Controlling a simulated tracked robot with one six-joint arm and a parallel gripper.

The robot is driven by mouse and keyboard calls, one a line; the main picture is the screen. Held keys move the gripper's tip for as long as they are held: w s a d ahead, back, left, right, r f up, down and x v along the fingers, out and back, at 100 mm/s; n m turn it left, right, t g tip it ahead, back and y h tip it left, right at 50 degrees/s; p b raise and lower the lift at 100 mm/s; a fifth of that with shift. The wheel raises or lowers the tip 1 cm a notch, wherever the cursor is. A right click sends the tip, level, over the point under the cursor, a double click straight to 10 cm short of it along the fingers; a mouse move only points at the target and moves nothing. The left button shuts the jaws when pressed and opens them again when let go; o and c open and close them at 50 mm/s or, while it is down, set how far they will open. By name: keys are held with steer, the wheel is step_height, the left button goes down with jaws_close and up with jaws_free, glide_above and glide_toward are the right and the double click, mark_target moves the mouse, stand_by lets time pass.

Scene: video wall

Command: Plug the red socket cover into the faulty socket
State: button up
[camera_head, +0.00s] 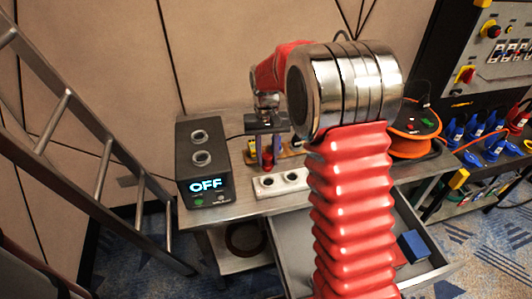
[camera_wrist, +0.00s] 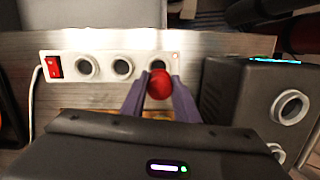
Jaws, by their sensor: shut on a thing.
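The red socket cover (camera_wrist: 160,85) is a small round red piece. In the wrist view my gripper (camera_wrist: 151,88) is shut on it, with a purple finger on each side. The white socket strip (camera_wrist: 103,54) has a red switch (camera_wrist: 54,67) at one end and a row of round sockets. The cover overlaps the lower part of the socket farthest from the switch (camera_wrist: 156,66); I cannot tell whether it touches. In the head view my gripper (camera_head: 267,152) and the cover are just behind the strip (camera_head: 281,184).
A dark box (camera_head: 203,160) reading "OFF" stands left of the strip in the head view. An orange cable reel (camera_head: 412,135) is at the right of the bench. An open drawer (camera_head: 420,250) juts out in front. A ladder (camera_head: 75,140) stands at the left.

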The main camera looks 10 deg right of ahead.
mark_target(268, 165)
steer(key=m, duration=0.4)
steer(key=m+y, duration=0.1)
steer(key=shift+s+r+m, duration=0.1)
steer(key=shift+r+m, duration=0.2)
steer(key=shift+m, duration=0.1)
steer(key=m, duration=0.3)
steer(key=m+t, duration=0.1)
steer(key=shift+s+r+m, duration=0.1)
steer(key=shift+r+m, duration=0.15)
steer(key=shift+m, duration=0.15)
steer(key=m, duration=0.5)
steer(key=shift+s+r+m+t+y, duration=0.1)
steer(key=shift+r+m+t+y, duration=0.2)
steer(key=shift+t, duration=0.1)
steer(key=m, duration=0.5)
steer(key=shift+r+t, duration=0.3)
steer(key=shift+t, duration=0.1)
steer(key=shift+f, duration=3.1)
steer(key=shift+f, duration=1.1)
